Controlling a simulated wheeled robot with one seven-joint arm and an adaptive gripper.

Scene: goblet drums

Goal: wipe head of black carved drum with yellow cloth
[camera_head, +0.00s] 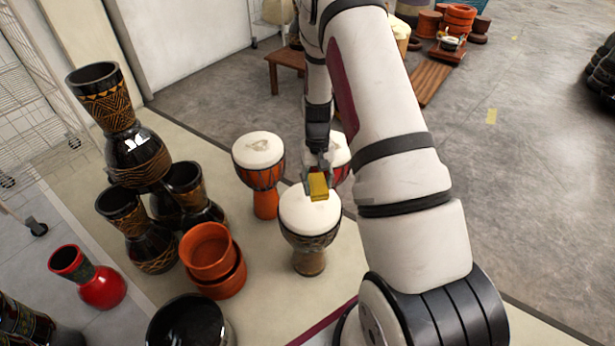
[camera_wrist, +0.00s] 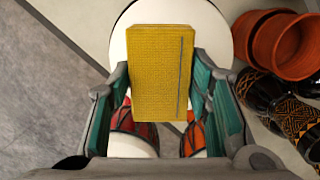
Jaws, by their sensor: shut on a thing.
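The black carved drum (camera_head: 310,241) stands upright on the pale mat, with a pale round head (camera_head: 305,218) and a dark patterned band below it. My gripper (camera_head: 318,174) is above the far part of this head and is shut on the yellow cloth (camera_head: 319,188), a small block-like piece. In the wrist view the cloth (camera_wrist: 160,72) sits between the two fingers of my gripper (camera_wrist: 160,85), with the pale drum head (camera_wrist: 210,42) behind it. The cloth hides part of the head. I cannot tell whether it touches the head.
An orange drum (camera_head: 264,177) stands behind left, and a red drum (camera_head: 341,150) is partly hidden behind my arm. Orange bowls (camera_head: 212,255) and stacked black drums (camera_head: 137,155) stand left. A red vase (camera_head: 100,287) is farther left. Open floor (camera_head: 540,200) lies right.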

